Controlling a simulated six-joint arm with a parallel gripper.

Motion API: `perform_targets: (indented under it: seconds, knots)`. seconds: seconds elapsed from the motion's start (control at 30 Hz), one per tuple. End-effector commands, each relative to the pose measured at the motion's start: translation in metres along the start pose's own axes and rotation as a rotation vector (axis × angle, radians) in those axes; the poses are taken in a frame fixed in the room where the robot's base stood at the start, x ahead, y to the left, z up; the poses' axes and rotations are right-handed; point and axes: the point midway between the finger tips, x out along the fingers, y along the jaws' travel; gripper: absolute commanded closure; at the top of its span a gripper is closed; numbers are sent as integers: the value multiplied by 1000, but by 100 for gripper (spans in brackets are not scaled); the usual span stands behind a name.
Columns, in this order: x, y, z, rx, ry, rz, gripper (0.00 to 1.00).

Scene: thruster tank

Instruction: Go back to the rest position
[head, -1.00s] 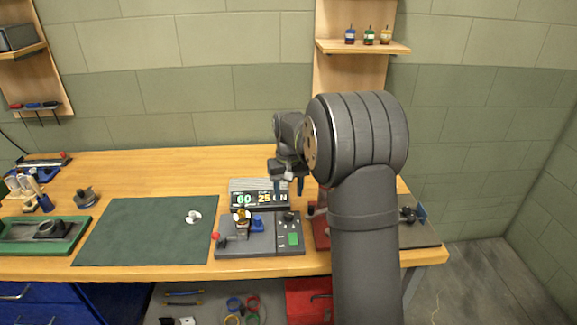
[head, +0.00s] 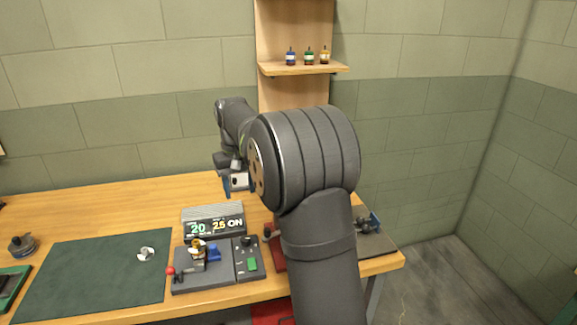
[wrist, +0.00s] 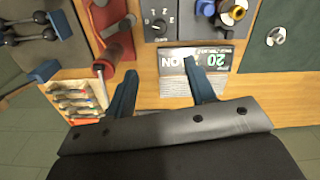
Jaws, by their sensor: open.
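My gripper (wrist: 160,85) is open and empty in the wrist view, its two blue fingers apart above the wooden bench. In the head view my gripper (head: 232,184) is raised behind the test unit, partly hidden by my own arm. The grey test unit (head: 212,268) has a red-knobbed lever, a brass and blue fitting and a green button. The display also shows upside down in the wrist view (wrist: 195,62).
A green mat (head: 95,272) with a small metal part (head: 146,254) lies to the left. A red vise-like tool (wrist: 112,45) stands beside the unit. A wall shelf (head: 300,69) holds three small bottles. The back of the bench is largely clear.

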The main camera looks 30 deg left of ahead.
Motion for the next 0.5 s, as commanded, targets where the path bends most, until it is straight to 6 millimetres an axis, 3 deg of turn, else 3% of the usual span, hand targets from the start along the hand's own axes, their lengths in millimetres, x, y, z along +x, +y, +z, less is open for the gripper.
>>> perform_targets:
  seconds: [0.27, 0.5]
  knots:
    - [4, 0, 0, 0, -1, 0, 50]
    - [38, 0, 1, 0, -4, 0, 50]
